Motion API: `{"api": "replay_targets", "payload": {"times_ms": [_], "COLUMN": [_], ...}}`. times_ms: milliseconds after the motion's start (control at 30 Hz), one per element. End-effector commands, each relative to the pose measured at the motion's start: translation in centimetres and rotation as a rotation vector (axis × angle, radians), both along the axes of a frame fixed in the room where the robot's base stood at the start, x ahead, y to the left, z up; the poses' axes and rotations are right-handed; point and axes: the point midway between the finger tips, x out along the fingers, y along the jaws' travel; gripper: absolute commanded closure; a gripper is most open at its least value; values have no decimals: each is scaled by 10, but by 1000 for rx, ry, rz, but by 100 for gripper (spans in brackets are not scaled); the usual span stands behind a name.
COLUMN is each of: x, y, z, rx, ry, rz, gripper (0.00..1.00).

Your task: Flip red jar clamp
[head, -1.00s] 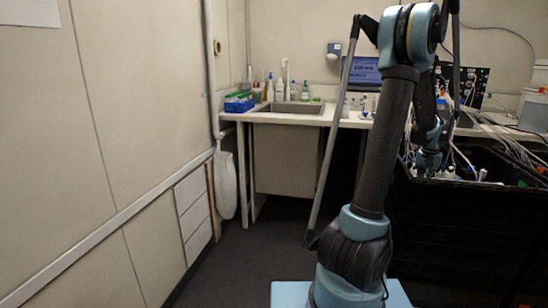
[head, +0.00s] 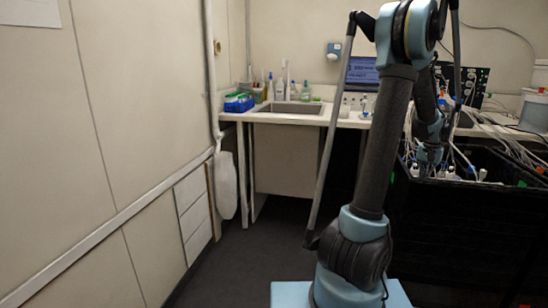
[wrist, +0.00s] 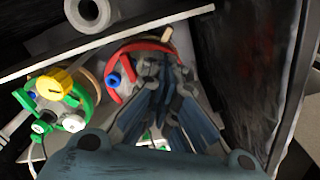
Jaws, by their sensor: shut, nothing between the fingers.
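The red jar clamp (wrist: 110,70) shows in the wrist view as a red ring around a jar lid with a blue fitting. A tan-coloured piece (wrist: 168,37) sticks out at its upper right. My gripper (wrist: 160,65) is shut and empty, with its fingertips over the right part of the red-clamped jar. The fingers hide much of the lid and clamp, and I cannot tell whether they touch it. In the head view my arm reaches to the dark shaker box at the right; the gripper and red clamp are not clear there.
A jar with a green clamp (wrist: 85,98) and yellow knob (wrist: 54,83) stands close left of the red one. A pale bar (wrist: 110,38) crosses above the jars, and a dark box wall (wrist: 255,70) rises at right. Tubes and cables (head: 480,120) hang over the box (head: 455,225).

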Motion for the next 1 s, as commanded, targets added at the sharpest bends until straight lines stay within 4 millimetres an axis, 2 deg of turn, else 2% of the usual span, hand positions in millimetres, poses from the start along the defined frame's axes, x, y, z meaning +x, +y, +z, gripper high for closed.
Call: {"api": "replay_targets", "payload": {"times_ms": [600, 1000], "x": [0, 0], "y": [0, 1], "z": [38, 41], "rx": [0, -1], "ry": [0, 0], "rz": [0, 2], "gripper": [100, 100]}}
